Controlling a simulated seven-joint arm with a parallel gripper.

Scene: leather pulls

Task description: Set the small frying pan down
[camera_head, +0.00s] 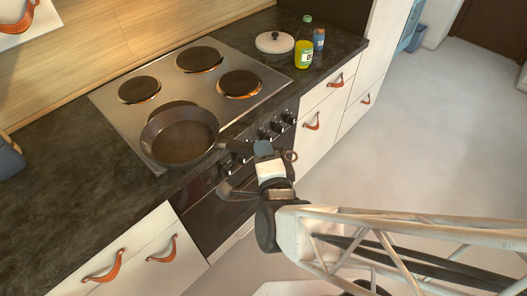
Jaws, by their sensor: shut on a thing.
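The small frying pan (181,136) is dark and round, with its open side facing up. It is over the front left part of the steel stovetop (134,117), near the front edge. Its handle (233,147) points right, toward my gripper (262,148). My gripper is shut on the handle's end, past the front edge of the counter. The burner under the pan is hidden, and I cannot tell whether the pan touches the stovetop or hangs just above it.
Three other burners show bare, one of them the front right burner (239,83). A white lid (274,42), a yellow bottle (304,48) and a blue can (319,39) stand on the counter at the right. Oven knobs (276,127) line the front.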

